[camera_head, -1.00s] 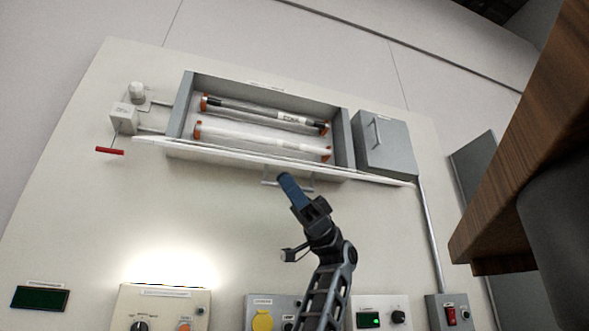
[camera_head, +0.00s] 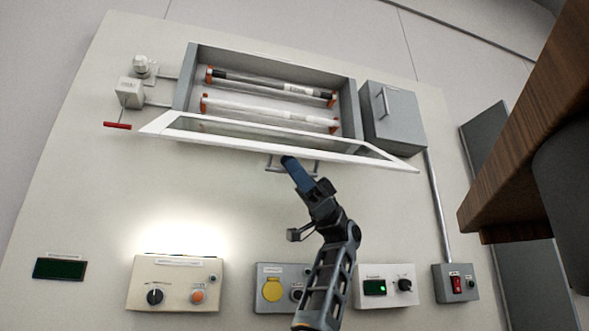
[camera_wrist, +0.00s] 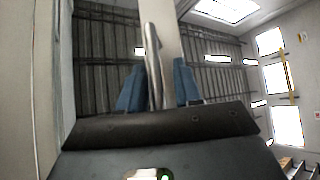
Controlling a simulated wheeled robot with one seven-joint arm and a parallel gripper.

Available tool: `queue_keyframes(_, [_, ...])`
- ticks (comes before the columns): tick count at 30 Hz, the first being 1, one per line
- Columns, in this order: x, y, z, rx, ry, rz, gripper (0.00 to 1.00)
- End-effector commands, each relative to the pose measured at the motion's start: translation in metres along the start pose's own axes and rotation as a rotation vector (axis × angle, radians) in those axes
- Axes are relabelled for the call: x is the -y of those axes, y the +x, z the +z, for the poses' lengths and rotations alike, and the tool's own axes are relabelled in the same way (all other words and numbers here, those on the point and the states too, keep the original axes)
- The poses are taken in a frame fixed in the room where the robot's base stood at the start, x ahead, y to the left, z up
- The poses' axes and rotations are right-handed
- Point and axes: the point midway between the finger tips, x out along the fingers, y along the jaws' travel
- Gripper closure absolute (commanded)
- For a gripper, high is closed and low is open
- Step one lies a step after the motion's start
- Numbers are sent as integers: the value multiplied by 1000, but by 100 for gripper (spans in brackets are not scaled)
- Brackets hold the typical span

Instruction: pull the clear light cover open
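The clear light cover (camera_head: 255,143) is a see-through panel in a white frame, along the lower front of the grey light box (camera_head: 349,108). It stands partly open, tilted out from the box. Its thin metal handle (camera_head: 273,166) hangs at the lower frame edge and shows in the wrist view (camera_wrist: 153,55) as a bar between the fingers. My gripper (camera_head: 290,165) reaches up from below to the handle. Its blue fingers (camera_wrist: 158,88) stand on either side of the bar and seem shut on it, though exact contact on the right is unclear.
Two tubes with orange ends (camera_head: 270,86) lie in the light box. A grey box with a handle (camera_head: 396,120) is to its right, a red lever (camera_head: 117,125) to its left. Control boxes (camera_head: 175,282) line the panel below. A wooden edge (camera_head: 525,140) fills the right.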

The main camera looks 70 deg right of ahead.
Motion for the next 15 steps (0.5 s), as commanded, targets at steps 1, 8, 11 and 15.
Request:
queue_keyframes(1, [0, 0, 0, 0, -1, -1, 64])
queue_keyframes(8, [0, -2, -1, -1, -1, 0, 64])
queue_keyframes(11, [-1, -11, -1, 0, 0, 2, 64])
queue_keyframes(15, [-1, -34, -1, -1, 1, 4, 64])
